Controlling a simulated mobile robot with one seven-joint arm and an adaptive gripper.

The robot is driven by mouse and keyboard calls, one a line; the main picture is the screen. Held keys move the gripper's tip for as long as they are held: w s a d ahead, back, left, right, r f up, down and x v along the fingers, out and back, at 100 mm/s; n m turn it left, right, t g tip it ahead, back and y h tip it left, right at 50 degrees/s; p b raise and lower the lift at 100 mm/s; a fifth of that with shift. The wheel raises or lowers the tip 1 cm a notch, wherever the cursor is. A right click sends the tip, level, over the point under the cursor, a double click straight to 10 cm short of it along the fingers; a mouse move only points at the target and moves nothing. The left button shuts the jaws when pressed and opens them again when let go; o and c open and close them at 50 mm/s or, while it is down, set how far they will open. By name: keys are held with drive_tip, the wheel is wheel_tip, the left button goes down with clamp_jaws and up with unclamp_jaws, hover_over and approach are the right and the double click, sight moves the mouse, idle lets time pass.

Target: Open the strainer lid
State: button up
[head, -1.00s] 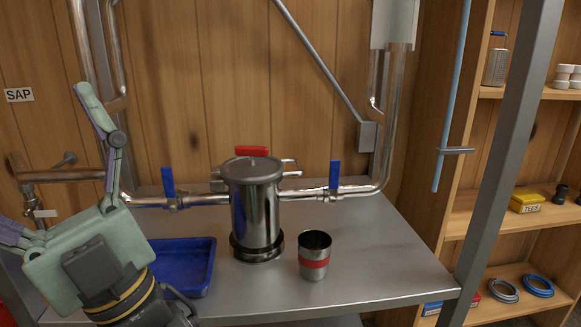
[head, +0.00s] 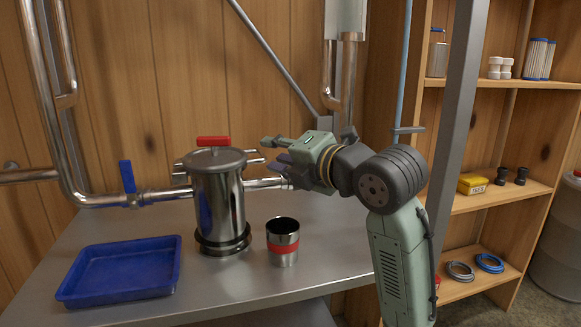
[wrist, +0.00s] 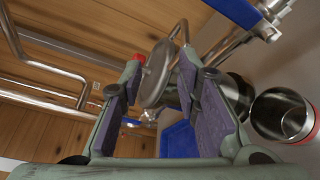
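The strainer is a shiny steel cylinder (head: 218,205) standing upright on the metal bench. Its round grey lid (head: 216,161) lies on top, closed. A red handle (head: 213,141) shows at the lid's far edge; I cannot tell whether it belongs to the lid or a pipe behind. My gripper (head: 272,151) is right of the lid at about its height, pointing left, apart from it. In the wrist view my gripper (wrist: 160,70) is open and empty, with the lid (wrist: 156,78) showing between and beyond its fingers.
A steel cup with a red band (head: 283,243) stands right of the strainer, below my gripper. An empty blue tray (head: 120,272) lies at left. A blue valve handle (head: 127,176) rises from the left pipe. Shelves (head: 500,205) and a grey post (head: 450,150) stand at right.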

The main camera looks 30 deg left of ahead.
sight(264, 155)
drive_tip(key=shift+n+h, duration=0.5)
drive_tip(key=shift+h, duration=0.1)
drive_tip(key=w+a+f, duration=0.1)
drive_tip(key=a, duration=0.1)
drive_tip(key=w+a+f+p, duration=0.1)
drive_tip(key=w+a, duration=0.1)
drive_tip(key=w+a+f+p, duration=0.1)
drive_tip(key=w+a, duration=0.1)
drive_tip(key=a, duration=0.1)
drive_tip(key=shift+a+f, duration=0.1)
drive_tip(key=shift+f, duration=0.25)
drive_tip(key=shift+c, duration=0.2)
clamp_jaws()
drive_tip(key=shift+f, duration=0.1)
